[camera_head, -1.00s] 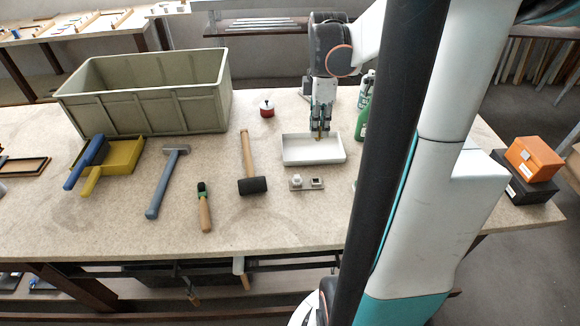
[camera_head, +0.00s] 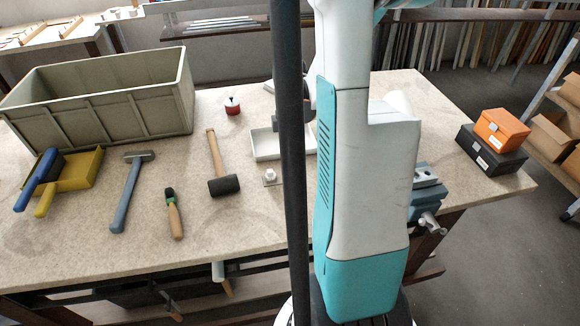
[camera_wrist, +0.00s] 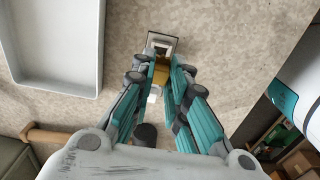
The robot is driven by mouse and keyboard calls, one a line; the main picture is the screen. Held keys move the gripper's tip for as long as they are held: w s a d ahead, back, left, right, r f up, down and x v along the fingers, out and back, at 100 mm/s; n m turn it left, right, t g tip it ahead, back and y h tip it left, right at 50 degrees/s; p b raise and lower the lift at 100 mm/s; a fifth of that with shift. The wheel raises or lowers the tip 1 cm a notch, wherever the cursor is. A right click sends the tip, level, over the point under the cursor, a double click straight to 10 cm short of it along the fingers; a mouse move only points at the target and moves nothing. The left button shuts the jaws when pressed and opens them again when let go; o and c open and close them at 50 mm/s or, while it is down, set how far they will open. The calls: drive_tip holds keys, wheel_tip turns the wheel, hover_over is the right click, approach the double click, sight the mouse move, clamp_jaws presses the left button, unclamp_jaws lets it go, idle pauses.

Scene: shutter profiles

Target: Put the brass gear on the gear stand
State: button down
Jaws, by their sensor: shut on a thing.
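In the wrist view my gripper (camera_wrist: 161,76) is shut on the brass gear (camera_wrist: 161,72), a small yellow block-like shape between its fingertips. The fingers hide much of it. The gear stand (camera_wrist: 162,41), a small grey plate with a dark square part at its far end and a pale part nearer, lies below and beyond the fingertips. I cannot tell whether the gear touches it. In the head view the stand (camera_head: 270,180) shows its plate and white knob; my arm and column hide the rest, along with my gripper and the gear.
A white tray (camera_head: 266,157) sits just behind the stand. A black-headed mallet (camera_head: 224,186) lies left of it. A vise (camera_head: 425,190) is at the right front edge.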

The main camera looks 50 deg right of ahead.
wheel_tip(320, 180, down, 4)
drive_tip(key=shift+f+b, duration=0.2)
drive_tip(key=shift+b, duration=0.55)
drive_tip(key=shift+r, duration=0.1)
drive_tip(key=c, duration=2)
unclamp_jaws()
drive_tip(key=shift+f, duration=0.2)
drive_tip(key=o, duration=0.4)
drive_tip(key=shift+o, duration=0.2)
drive_tip(key=shift+r, duration=0.1)
